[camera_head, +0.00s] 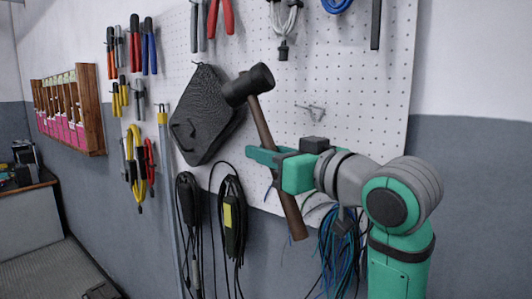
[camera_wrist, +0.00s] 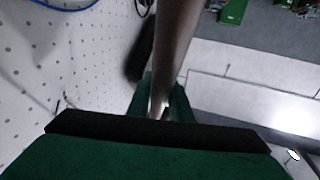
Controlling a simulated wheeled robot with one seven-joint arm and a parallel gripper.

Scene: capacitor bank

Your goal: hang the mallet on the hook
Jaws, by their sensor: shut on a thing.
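The mallet (camera_head: 262,118) has a dark head at its upper left and a brown handle slanting down to the right. My gripper (camera_head: 262,156) is shut on the handle, about midway along it, in front of the pegboard. In the wrist view the handle (camera_wrist: 177,50) runs up from between the green fingers (camera_wrist: 160,100). A thin metal hook (camera_head: 310,108) sticks out of the pegboard, to the right of the mallet head and above my gripper. It looks empty. The gap between mallet and board cannot be told exactly.
A dark mesh pouch (camera_head: 203,118) hangs just behind and left of the mallet head. Black cable coils (camera_head: 232,215) hang below it, and blue cables (camera_head: 338,240) hang beneath my arm. Pliers (camera_head: 221,18) hang above. Bare pegboard (camera_head: 365,90) lies right of the hook.

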